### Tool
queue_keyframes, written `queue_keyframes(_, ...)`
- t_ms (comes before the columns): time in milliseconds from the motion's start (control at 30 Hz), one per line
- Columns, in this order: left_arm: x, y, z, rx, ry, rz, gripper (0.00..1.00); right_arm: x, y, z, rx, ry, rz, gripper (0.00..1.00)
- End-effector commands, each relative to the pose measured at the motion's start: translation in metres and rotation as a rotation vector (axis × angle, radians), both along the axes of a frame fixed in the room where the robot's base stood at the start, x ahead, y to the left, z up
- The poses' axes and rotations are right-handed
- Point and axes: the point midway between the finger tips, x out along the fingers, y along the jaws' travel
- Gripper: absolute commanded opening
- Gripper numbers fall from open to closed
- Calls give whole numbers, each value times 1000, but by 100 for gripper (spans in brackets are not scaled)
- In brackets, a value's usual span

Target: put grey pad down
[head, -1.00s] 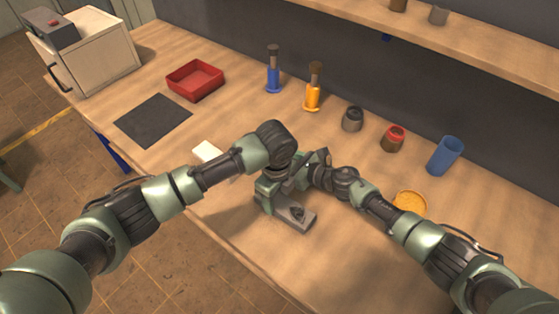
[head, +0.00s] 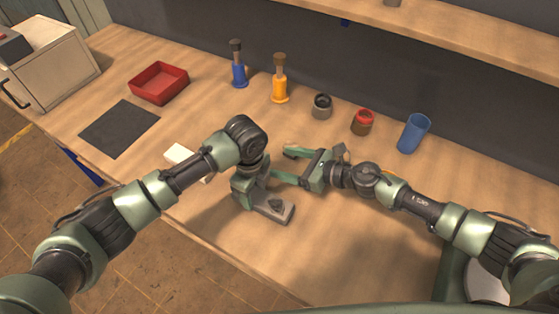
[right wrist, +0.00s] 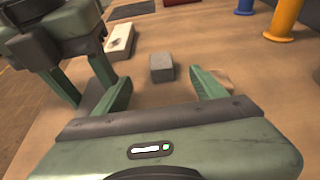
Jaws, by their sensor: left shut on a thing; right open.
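My left gripper (right wrist: 82,88) points down over the bench in the middle of the head view, its hand (head: 262,200) hiding what is under it. It is shut on a dull greyish thing, taken as the grey pad (right wrist: 92,92), seen only in part and in shadow between its fingers in the right wrist view. My right gripper (head: 288,167) is open and empty, close to the right of the left hand. In the right wrist view a small grey block (right wrist: 162,68) sits on the bench beyond the right fingers, not touching them.
A white block (head: 180,155) lies left of my left arm. Farther left are a black mat (head: 119,128) and a red tray (head: 159,84). Blue (head: 239,68) and orange (head: 280,83) tools, jars (head: 322,106) and a blue cup (head: 413,133) line the back. The front bench is clear.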

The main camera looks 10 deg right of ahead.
Motion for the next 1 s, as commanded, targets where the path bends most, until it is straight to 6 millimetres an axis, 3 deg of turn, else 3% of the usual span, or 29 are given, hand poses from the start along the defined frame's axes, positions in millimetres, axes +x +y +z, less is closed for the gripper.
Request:
queue_keyframes(267, 0, 0, 1, -1, -1, 0, 0, -2, -9, -2, 1, 3, -2, 71)
queue_keyframes(500, 0, 0, 1, -1, -1, 0, 0, 21, 23, -16, 1, 4, -1, 71)
queue_keyframes(767, 0, 0, 1, -1, -1, 0, 0, 33, 40, -24, -1, 4, -1, 71)
queue_keyframes(1000, 0, 0, 1, -1, -1, 0, 0, 50, 69, -33, 1, 4, -1, 71)
